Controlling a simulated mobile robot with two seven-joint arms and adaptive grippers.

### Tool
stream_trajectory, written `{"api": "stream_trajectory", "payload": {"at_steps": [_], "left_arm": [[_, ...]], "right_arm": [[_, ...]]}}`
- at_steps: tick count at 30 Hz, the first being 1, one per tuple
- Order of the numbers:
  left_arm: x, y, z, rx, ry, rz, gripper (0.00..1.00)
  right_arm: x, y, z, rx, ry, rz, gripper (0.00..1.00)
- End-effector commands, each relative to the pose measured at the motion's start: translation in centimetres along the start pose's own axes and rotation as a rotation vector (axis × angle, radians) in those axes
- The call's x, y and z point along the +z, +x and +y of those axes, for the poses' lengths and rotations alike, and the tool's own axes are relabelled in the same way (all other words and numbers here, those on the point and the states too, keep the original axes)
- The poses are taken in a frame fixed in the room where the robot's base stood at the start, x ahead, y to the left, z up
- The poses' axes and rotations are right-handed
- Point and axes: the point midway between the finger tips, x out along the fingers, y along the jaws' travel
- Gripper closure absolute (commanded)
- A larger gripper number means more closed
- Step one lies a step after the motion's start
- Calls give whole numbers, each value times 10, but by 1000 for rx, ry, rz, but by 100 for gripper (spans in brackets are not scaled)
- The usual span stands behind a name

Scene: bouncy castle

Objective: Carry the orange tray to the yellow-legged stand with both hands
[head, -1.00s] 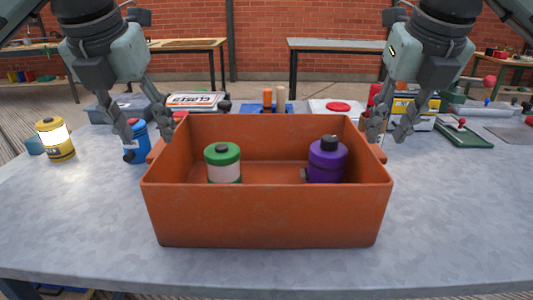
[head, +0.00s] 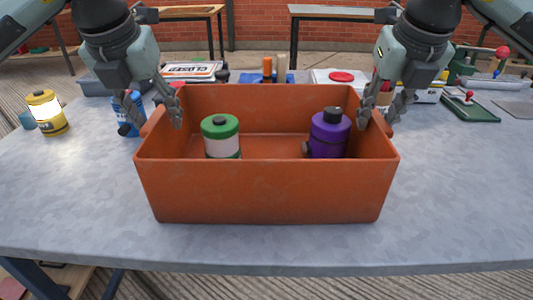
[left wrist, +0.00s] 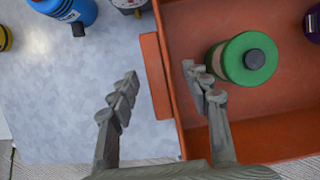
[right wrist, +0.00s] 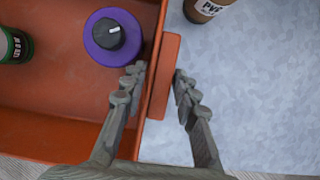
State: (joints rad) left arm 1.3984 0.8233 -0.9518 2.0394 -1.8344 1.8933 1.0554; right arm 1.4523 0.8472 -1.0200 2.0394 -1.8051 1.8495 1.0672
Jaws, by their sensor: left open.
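The orange tray (head: 265,192) rests on the grey table. A green-topped white canister (head: 221,138) and a purple canister (head: 328,135) stand inside it. My left gripper (head: 168,105) is open at the tray's left end, its fingers on either side of the left handle (left wrist: 156,75), with a gap. My right gripper (head: 379,108) is at the right end, its fingers on either side of the right handle (right wrist: 164,75). They are very close to it, and I cannot tell whether they grip it. The yellow-legged stand is not in view.
A closed sign (head: 192,71), a red-buttoned box (head: 341,78) and a green tool base (head: 469,107) lie behind. The table's front strip is clear.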

Motion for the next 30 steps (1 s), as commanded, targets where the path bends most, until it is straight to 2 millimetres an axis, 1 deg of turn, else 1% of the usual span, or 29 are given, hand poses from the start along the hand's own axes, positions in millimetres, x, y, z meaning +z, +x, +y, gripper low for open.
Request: {"api": "stream_trajectory", "payload": {"at_steps": [1, 3, 6, 15, 22, 27, 30], "left_arm": [[0, 6, 0, 0, -1, 1, 52], [0, 12, 0, 1, -1, 1, 52], [0, 17, 0, -1, 0, 0, 52], [0, 18, 0, -1, 0, -1, 52], [0, 18, 0, 0, 0, -1, 80], [0, 18, 0, 0, 0, -1, 100], [0, 18, 0, 0, 0, -1, 100]], "right_arm": [[0, 6, 0, -1, 0, 2, 71], [0, 12, 0, -1, 0, 1, 71], [0, 17, 0, 0, -1, 0, 71], [0, 18, 0, 0, 0, -1, 71], [0, 18, 0, 0, 0, -1, 99], [0, 18, 0, -1, 0, -1, 100], [0, 18, 0, -1, 0, -1, 100]]}}
